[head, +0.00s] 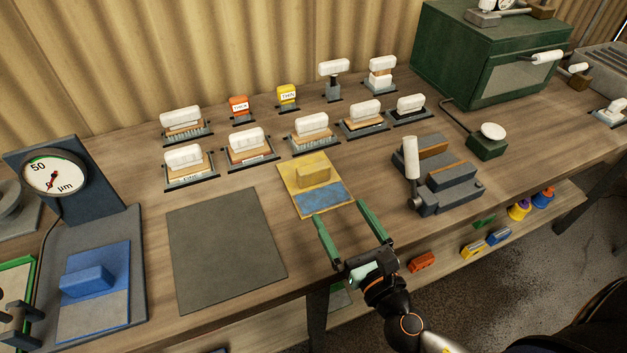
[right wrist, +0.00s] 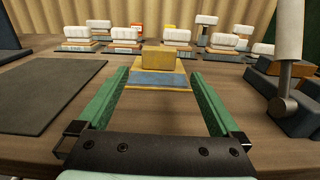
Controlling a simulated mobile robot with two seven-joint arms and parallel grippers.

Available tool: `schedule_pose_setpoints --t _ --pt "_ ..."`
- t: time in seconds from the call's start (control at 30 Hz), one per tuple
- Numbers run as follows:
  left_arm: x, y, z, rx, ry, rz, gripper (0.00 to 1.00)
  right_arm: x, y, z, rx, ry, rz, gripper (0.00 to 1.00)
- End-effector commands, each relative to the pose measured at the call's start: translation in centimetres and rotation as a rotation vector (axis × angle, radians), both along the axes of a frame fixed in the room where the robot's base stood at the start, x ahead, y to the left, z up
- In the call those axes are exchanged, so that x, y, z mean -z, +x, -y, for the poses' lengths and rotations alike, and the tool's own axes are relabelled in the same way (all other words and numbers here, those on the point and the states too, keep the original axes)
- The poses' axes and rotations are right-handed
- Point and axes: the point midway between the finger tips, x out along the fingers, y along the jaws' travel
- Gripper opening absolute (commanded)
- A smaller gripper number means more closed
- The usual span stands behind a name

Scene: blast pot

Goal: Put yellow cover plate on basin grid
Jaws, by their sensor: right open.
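A yellow plate with a raised yellow block (head: 313,173) lies on the bench, with a blue patch along its near part. I take it as the yellow cover plate; it also shows straight ahead in the right wrist view (right wrist: 159,58). My right gripper (head: 340,212) is open and empty, its two green fingers on the near side of the plate and pointing at it. In the right wrist view the block lies between the finger lines, beyond the tips (right wrist: 160,76). I cannot pick out the basin grid for sure. My left gripper is not in view.
A dark grey mat (head: 225,248) lies left of the plate. A grey fixture with an upright white handle (head: 411,158) stands to its right. Several white-handled blocks (head: 247,141) stand behind. A blue plate (head: 92,290) lies by the dial gauge (head: 55,175). A green oven (head: 490,60) stands back right.

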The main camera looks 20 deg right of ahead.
Motion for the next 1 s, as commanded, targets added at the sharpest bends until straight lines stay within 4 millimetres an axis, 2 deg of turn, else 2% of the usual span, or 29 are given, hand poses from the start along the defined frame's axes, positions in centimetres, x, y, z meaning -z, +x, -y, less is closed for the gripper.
schedule_pose_setpoints --t 0.17,0.4,0.73,1.0 --pt "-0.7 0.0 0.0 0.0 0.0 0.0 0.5 -0.2 1.5 -0.1 -0.004 -0.033 0.005 1.0" --pt "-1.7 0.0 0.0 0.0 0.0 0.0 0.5 -0.2 5.2 -0.3 -0.003 -0.03 0.004 1.0" --pt "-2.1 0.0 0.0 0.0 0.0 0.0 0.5 -0.1 7.8 -0.3 -0.003 -0.027 0.004 1.0" --pt "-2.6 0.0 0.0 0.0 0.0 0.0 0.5 0.0 11.7 -0.5 -0.003 -0.027 0.003 1.0"
